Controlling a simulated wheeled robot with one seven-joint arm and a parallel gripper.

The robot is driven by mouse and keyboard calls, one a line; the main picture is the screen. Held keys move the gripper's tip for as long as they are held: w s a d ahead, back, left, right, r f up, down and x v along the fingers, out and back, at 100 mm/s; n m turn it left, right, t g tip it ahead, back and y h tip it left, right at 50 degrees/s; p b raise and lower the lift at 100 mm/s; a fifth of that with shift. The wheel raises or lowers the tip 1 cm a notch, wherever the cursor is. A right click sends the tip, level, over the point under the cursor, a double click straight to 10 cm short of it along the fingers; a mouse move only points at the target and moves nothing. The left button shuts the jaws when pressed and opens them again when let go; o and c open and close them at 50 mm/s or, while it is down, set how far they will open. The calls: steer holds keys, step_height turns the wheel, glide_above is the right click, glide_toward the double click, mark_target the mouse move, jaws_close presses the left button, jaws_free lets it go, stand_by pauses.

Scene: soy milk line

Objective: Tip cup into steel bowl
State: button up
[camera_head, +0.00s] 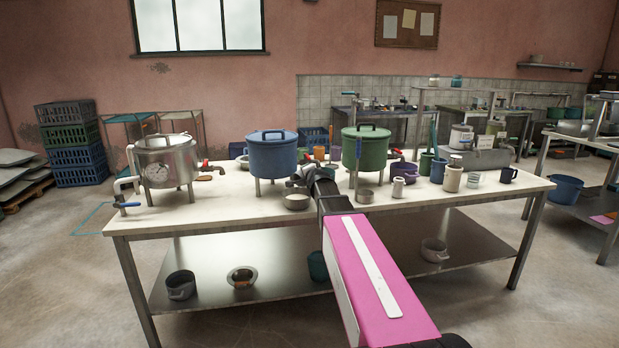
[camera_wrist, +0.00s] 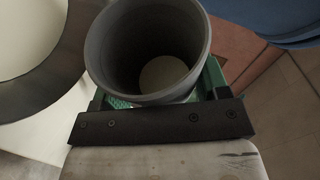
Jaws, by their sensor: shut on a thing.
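In the wrist view my gripper (camera_wrist: 160,98) is shut on a grey cup (camera_wrist: 97,58), with green pads showing at its sides. I look down into the cup's open mouth. A pale round patch shows deep inside, and I cannot tell whether it is the bottom or contents. The steel bowl (camera_head: 296,203) stands on the table just below my gripper (camera_head: 300,177) in the head view. A grey curved rim with a pale inside, probably this bowl (camera_wrist: 62,62), lies left of the cup in the wrist view. The cup is not clearly visible in the head view.
A blue pot (camera_head: 272,157) and a green pot (camera_head: 366,150) stand on legs on the white table (camera_head: 230,212), either side of my gripper. A steel pot (camera_head: 168,160) with a gauge stands left. The front left tabletop is clear.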

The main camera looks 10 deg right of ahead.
steer(key=shift+s+d, duration=0.15)
steer(key=shift+s, duration=0.2)
stand_by(0.4)
stand_by(1.2)
